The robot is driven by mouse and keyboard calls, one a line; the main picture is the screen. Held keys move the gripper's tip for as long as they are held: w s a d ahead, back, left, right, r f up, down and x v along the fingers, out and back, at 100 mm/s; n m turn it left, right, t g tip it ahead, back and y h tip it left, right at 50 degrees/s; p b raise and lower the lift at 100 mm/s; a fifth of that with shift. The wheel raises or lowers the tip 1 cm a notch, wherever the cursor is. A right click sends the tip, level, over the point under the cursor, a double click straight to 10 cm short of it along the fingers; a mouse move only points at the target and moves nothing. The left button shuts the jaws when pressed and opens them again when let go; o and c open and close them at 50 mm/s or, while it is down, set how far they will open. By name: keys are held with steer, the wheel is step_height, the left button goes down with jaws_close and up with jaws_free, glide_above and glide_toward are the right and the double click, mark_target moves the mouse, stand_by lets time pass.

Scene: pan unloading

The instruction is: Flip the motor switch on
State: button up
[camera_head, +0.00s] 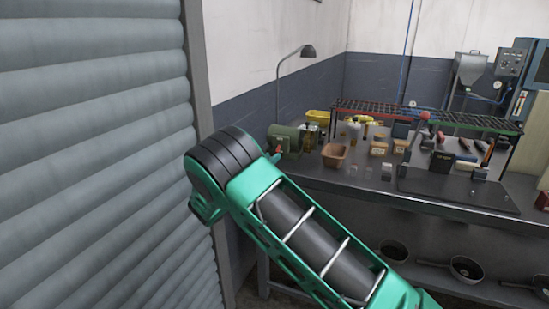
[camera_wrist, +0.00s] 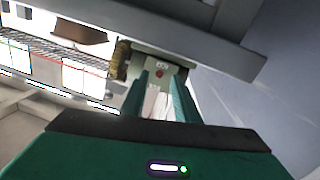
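The green motor (camera_head: 284,140) stands at the left end of the workbench in the head view. I cannot tell whether the fingertips touch the motor.
The workbench (camera_head: 370,183) holds a brown bin (camera_head: 334,155), yellow bins (camera_head: 318,117), several small boxes and a raised wire rack (camera_head: 375,109). A lamp (camera_head: 307,51) rises behind the motor. A grey shutter (camera_head: 95,150) is close on the left. Pans (camera_head: 466,268) sit on the lower shelf.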

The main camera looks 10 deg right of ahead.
mark_target(278, 149)
steer(key=shift+x, duration=1.85)
steer(key=shift+c, duration=0.7)
